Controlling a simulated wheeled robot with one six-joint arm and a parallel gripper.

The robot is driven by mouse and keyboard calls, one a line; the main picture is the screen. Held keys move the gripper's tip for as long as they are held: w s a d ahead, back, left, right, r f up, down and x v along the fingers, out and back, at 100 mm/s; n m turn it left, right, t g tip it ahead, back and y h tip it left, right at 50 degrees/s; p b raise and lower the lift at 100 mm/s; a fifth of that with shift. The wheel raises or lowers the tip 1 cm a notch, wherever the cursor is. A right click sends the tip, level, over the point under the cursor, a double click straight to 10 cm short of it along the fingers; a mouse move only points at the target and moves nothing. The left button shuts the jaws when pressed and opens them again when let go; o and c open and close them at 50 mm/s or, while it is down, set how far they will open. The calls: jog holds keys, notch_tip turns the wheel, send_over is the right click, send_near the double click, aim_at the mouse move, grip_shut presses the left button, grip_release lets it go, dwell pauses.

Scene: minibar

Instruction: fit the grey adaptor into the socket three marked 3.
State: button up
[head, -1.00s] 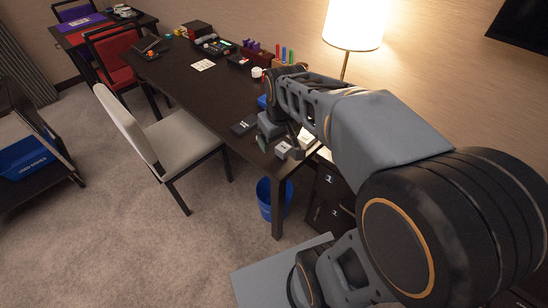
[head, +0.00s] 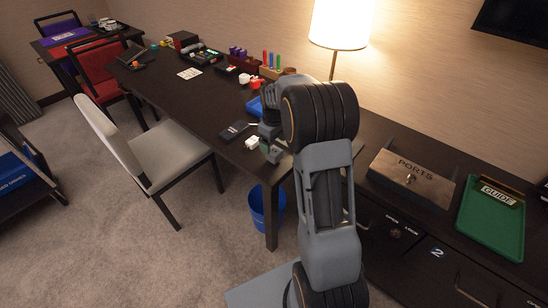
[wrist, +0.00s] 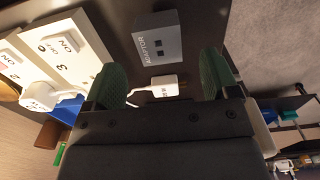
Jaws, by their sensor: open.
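The white socket strip (wrist: 88,50) is at the left, with ON switches and a marked 3 (wrist: 41,47). Another white plug (wrist: 40,97) sits at the strip. In the head view my gripper (head: 271,143) is over the desk's near end, partly hidden by my arm.
A dark flat object (head: 235,130) and a blue item (head: 254,106) lie near my gripper. A lamp (head: 341,25) stands behind my arm. A PORTS box (head: 412,178) and a green GUIDE tray (head: 490,222) are at the right. A chair (head: 165,155) stands at the desk's front.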

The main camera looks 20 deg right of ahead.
aim_at(274, 151)
jog(key=shift+s+f, duration=0.1)
jog(key=shift+f, duration=3.35)
jog(key=c, duration=1)
